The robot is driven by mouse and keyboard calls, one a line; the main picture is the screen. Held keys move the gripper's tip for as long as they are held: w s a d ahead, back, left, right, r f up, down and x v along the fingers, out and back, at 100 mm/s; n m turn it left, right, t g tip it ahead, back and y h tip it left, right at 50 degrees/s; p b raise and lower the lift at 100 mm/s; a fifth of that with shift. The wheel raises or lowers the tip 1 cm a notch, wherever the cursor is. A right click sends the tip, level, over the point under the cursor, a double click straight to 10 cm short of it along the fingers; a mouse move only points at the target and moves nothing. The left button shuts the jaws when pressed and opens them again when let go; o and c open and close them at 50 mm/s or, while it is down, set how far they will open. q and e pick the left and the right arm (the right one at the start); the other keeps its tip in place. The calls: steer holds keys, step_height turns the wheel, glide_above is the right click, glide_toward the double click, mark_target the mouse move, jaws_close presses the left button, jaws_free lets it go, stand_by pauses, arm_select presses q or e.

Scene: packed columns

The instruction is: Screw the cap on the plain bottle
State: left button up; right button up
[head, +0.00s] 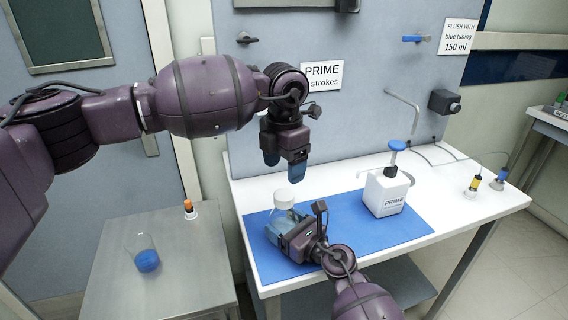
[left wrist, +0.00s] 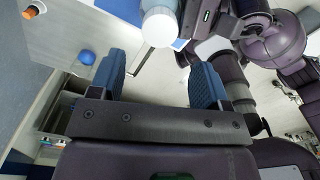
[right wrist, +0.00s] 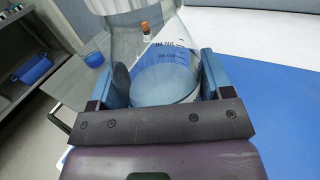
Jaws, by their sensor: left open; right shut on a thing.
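The plain bottle is clear glass with blue graduation marks (right wrist: 160,75) and stands at the left of the blue mat (head: 345,222). My right gripper (head: 284,232) is shut around its body from the front, one finger on each side. The white cap (head: 284,194) sits on top of the bottle's neck; how tightly it is threaded cannot be told. It also shows from above in the left wrist view (left wrist: 160,28). My left gripper (head: 284,166) is open and empty, pointing down just above the cap, apart from it.
Small yellow and blue-topped items (head: 472,187) are farther right. A flask of blue liquid (head: 147,260) and an orange-capped vial (head: 190,210) stand on the left metal table.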

mark_target(284, 194)
arm_select(q)
steer(key=shift+f, duration=0.15)
stand_by(0.3)
steer(key=shift+f, duration=3.9)
steer(key=c, duration=1)
steer(key=o, duration=1.1)
step_height(284, 194, up, 12)
